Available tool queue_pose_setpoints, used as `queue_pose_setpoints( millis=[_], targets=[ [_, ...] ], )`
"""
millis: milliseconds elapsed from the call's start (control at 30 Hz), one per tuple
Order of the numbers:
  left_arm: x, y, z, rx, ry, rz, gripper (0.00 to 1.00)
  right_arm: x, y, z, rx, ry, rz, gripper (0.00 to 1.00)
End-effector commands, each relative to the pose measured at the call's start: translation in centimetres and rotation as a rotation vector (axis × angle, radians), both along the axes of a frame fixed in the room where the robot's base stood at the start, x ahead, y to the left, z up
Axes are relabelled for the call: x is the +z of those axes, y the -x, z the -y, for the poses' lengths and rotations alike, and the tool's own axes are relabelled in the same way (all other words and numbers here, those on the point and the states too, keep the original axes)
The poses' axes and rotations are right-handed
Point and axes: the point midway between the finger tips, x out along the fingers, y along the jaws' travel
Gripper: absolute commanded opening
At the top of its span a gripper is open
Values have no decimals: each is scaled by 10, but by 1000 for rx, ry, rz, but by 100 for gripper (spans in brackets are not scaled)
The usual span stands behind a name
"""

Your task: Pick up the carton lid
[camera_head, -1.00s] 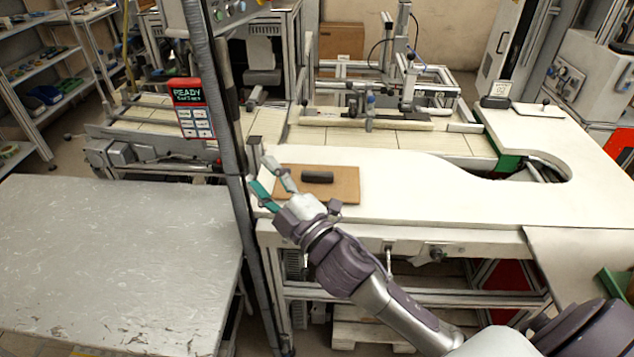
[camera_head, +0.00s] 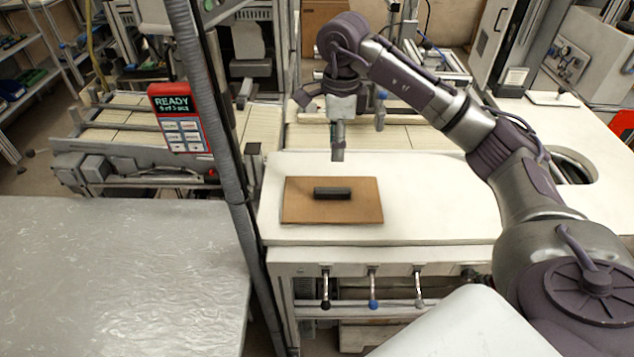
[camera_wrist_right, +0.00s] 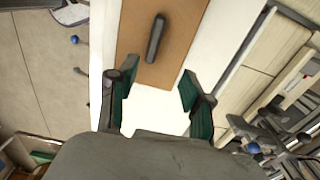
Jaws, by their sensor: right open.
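The carton lid (camera_head: 300,207) is a flat brown rectangle with a dark bar handle (camera_head: 332,193) on top. It lies on the white worktop, near its left front corner. My right gripper (camera_head: 338,157) points down above the worktop, behind the lid and apart from it. In the right wrist view the gripper (camera_wrist_right: 154,88) is open and empty, with green-faced fingers. The lid (camera_wrist_right: 185,40) and its handle (camera_wrist_right: 155,38) show ahead of the fingertips there. My left gripper is not in view.
The white worktop (camera_head: 440,205) is clear to the right of the lid. A grey pole (camera_head: 225,150) with a red READY panel (camera_head: 181,118) stands left of it. A bare grey table (camera_head: 110,270) is at the lower left. A conveyor (camera_head: 420,138) runs behind.

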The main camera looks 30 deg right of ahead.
Motion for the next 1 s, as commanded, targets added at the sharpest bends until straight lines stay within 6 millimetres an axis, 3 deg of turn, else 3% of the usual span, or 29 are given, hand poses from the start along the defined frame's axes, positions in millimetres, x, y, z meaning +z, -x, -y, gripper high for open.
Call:
queue_pose_setpoints(
  millis=[67,133,300,433,533,633,800,1000],
  targets=[
    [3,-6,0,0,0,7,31,-6,2,5,-7,16,-10,50],
    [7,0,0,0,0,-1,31,-18,3,5,-6,16,-13,50],
    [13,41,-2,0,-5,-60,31,-52,3,4,-5,14,-12,50],
    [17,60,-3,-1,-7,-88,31,-72,3,3,-4,12,-10,50],
    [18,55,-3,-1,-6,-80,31,-81,3,2,-4,11,-8,50],
    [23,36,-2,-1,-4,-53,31,-85,2,2,-4,11,-8,50],
    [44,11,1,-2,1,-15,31,-106,2,-1,-3,9,-12,50],
    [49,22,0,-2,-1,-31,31,-132,1,-1,-3,10,-7,50]
  ],
)
